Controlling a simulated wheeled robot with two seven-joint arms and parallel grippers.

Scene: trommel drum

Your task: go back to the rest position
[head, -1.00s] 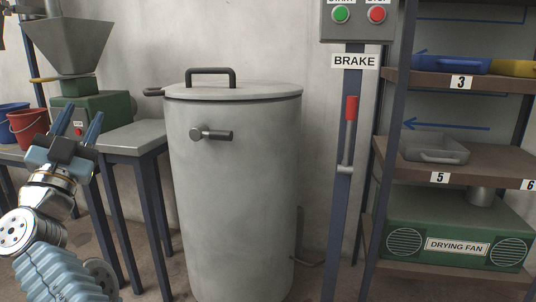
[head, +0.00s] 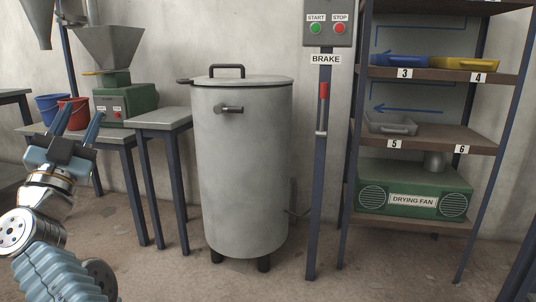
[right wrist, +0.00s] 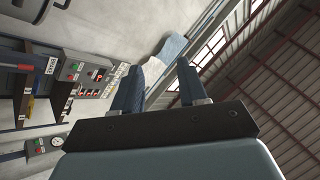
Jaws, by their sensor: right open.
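A grey lidded drum (head: 240,170) stands on short dark legs in the middle of the head view, well apart from my gripper. Its lid is on, with a dark handle on top and a latch on its front.
A green machine with a hopper (head: 125,102), a blue bucket (head: 50,108) and a red bucket (head: 72,113) stand on the table behind my gripper. A brake post (head: 318,170) and a shelf rack (head: 440,137) with trays and a drying fan (head: 412,190) stand right. The front floor is clear.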

